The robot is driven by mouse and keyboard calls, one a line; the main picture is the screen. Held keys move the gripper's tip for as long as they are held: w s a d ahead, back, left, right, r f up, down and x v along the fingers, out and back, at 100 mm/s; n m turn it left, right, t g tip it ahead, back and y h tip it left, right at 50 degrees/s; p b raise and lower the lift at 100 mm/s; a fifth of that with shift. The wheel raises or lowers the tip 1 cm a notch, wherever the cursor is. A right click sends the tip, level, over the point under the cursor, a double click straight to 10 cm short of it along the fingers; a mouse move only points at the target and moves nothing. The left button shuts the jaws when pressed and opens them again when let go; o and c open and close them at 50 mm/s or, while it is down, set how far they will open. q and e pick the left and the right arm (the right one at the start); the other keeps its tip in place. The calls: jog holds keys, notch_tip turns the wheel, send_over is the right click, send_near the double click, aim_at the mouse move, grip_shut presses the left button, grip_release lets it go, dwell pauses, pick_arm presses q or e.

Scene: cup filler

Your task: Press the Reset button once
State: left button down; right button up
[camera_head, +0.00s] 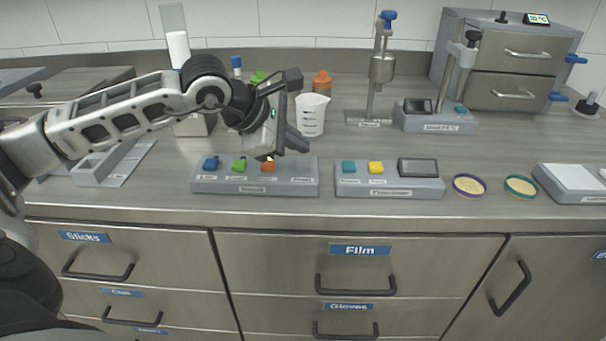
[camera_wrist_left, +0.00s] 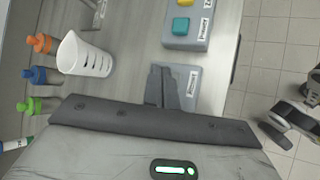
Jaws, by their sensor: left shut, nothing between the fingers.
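The grey button box (camera_head: 228,188) on the counter carries blue (camera_head: 210,163), green (camera_head: 239,165) and orange (camera_head: 268,166) buttons. Its labels are too small to read, so I cannot tell which button is Reset. My left gripper (camera_head: 298,145) is shut and empty, its dark fingers above the box's right part. In the left wrist view its closed fingers (camera_wrist_left: 161,86) lie over the box end (camera_wrist_left: 187,91), beside a white label, and hide part of the top. I cannot tell whether they touch it. My right gripper is not in view.
A second box (camera_head: 390,187) with teal (camera_head: 348,166) and yellow (camera_head: 376,167) buttons and a dark screen stands to the right. A white cup (camera_head: 311,115) and coloured-cap bottles, one orange (camera_head: 322,83), stand behind. Two round dishes (camera_head: 469,185) lie further right.

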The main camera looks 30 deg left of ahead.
pick_arm(q)
jog(key=shift+f, duration=0.45)
dwell(0.7)
dwell(0.9)
jog(key=shift+f+b, duration=0.4)
jog(key=shift+b, duration=0.45)
